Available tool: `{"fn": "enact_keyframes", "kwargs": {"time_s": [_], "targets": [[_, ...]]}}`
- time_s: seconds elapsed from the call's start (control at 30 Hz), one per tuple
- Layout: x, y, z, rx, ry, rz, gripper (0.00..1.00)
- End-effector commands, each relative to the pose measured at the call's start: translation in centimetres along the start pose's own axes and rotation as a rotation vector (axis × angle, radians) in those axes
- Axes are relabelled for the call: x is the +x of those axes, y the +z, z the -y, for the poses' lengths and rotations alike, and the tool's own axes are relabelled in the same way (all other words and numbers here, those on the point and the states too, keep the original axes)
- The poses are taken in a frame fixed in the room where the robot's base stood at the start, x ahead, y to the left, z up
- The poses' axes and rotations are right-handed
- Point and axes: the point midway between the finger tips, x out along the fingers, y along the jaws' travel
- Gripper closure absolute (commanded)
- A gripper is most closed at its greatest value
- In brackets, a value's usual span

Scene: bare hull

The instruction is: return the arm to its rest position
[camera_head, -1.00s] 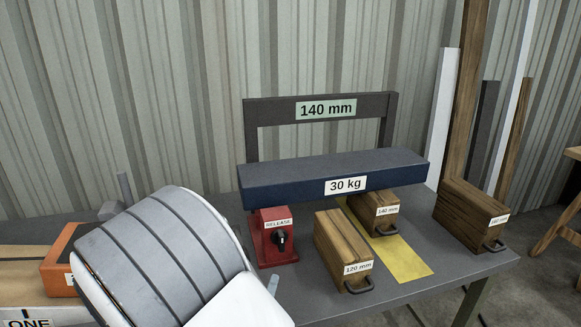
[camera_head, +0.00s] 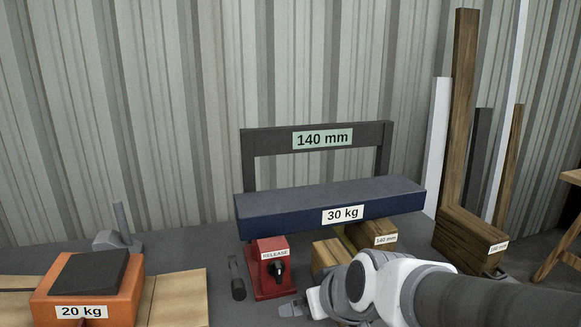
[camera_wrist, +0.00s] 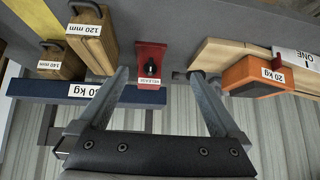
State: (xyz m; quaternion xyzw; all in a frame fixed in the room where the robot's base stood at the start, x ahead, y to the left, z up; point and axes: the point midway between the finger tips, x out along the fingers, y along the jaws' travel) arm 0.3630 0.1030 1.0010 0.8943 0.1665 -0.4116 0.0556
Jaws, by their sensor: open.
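My arm reaches in from the lower right of the head view, its white and grey wrist low in front of the bench. My gripper (camera_wrist: 158,76) is open in the wrist view, its two fingers apart with nothing held between them. The red release box (camera_wrist: 150,60) shows beyond and between the fingers, upside down. In the head view the red release box (camera_head: 271,266) stands left of my wrist. The fingertips are hard to make out in the head view.
A blue 30 kg beam (camera_head: 290,208) lies above the release box and the 140 mm wooden block (camera_head: 372,235). My wrist partly hides another wooden block (camera_head: 328,255). An orange 20 kg weight (camera_head: 90,300) is at left, a 160 mm block (camera_head: 470,240) at right.

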Motion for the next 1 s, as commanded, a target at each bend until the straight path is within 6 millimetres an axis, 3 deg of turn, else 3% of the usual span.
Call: {"fn": "enact_keyframes", "kwargs": {"time_s": [0.1,0.43,0.5,0.8,1.0], "targets": [[-4.0,1.8,-2.0,0.073,0.042,0.051,0.0],[-12.7,8.7,-5.8,0.277,0.243,0.208,0.0],[-14.4,6.9,-5.6,0.273,0.236,0.215,0.0],[-19.4,2.4,-5.2,0.27,0.232,0.215,0.0],[-21.8,0.3,-5.1,0.269,0.231,0.215,0.0]]}}
